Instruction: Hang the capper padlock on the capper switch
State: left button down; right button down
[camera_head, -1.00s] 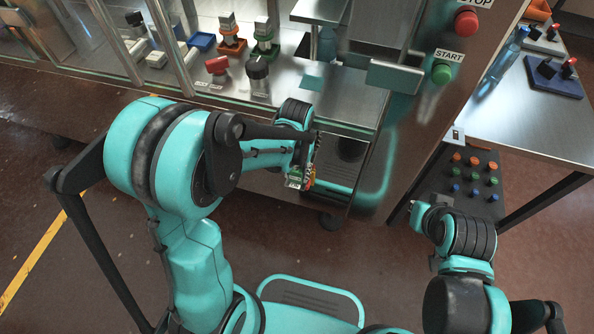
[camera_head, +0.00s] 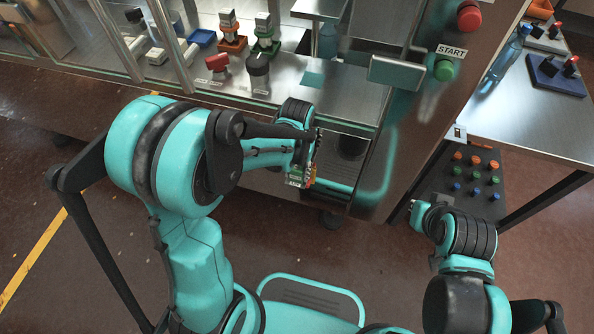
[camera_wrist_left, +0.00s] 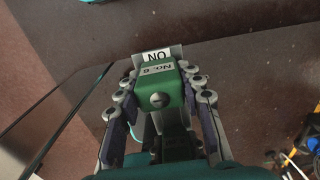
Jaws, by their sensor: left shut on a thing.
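My left gripper (camera_head: 300,178) is shut on a green padlock (camera_wrist_left: 160,100) marked "No. 6", which sits between the two fingers in the left wrist view. A pale labelled piece (camera_wrist_left: 157,55) shows just beyond its body; the shackle is not clear. In the head view the gripper hangs in front of the machine, below and right of the switches. I cannot tell which is the capper switch.
Orange-based (camera_head: 232,44) and green-based (camera_head: 266,47) items stand behind the switches. Clear panels and posts close off the machine's left part. A red button (camera_head: 469,16) and a green START button (camera_head: 444,70) are on the right post. A steel table (camera_head: 530,125) stands at right.

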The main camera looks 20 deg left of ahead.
pick_arm(q)
jog(key=shift+f, duration=0.1)
jog(key=c, duration=0.9)
grip_release()
